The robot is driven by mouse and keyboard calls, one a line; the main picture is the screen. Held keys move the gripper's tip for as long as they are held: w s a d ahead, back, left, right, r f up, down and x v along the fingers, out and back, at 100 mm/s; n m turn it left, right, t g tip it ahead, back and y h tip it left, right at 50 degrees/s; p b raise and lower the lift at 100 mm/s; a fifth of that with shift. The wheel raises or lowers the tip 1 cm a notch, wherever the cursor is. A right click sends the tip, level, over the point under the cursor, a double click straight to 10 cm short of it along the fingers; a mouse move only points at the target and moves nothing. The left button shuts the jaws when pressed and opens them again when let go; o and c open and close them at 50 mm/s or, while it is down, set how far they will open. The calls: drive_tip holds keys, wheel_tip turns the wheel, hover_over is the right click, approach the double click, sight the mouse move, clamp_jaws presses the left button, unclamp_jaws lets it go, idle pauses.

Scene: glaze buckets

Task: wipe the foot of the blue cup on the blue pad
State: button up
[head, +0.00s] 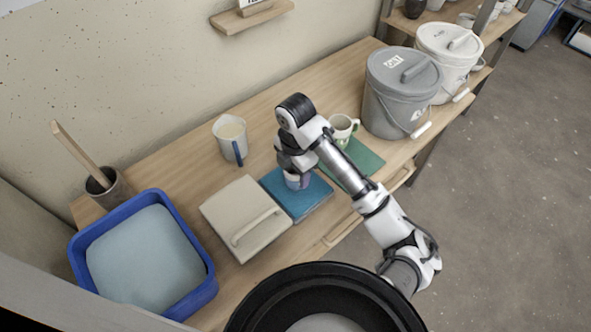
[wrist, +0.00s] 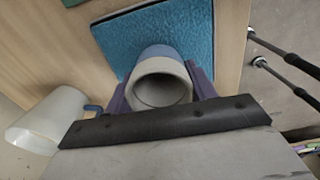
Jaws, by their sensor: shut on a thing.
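The blue cup (wrist: 157,62) is between the fingers of my gripper (wrist: 160,92), which is shut on it. Its pale round rim faces the wrist camera, and the inside looks empty. In the head view the cup (head: 298,181) is partly hidden by my gripper (head: 297,172). The blue pad (head: 309,202) lies on the table right under the cup. It also shows in the wrist view (wrist: 188,22), behind the cup. The cup's foot is hidden, so I cannot tell whether it touches the pad.
A green pad (head: 363,156) with a pale cup (head: 342,130) lies to the right. A beige lidded box (head: 228,212) lies left of the blue pad. A jug (head: 229,135) stands behind. A blue basin (head: 207,287) is far left; grey (head: 388,95) and white (head: 437,45) buckets stand right.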

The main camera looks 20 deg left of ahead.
drive_tip(key=shift+f+b, duration=0.4)
drive_tip(key=shift+f, duration=0.15)
drive_tip(key=shift+a, duration=0.15)
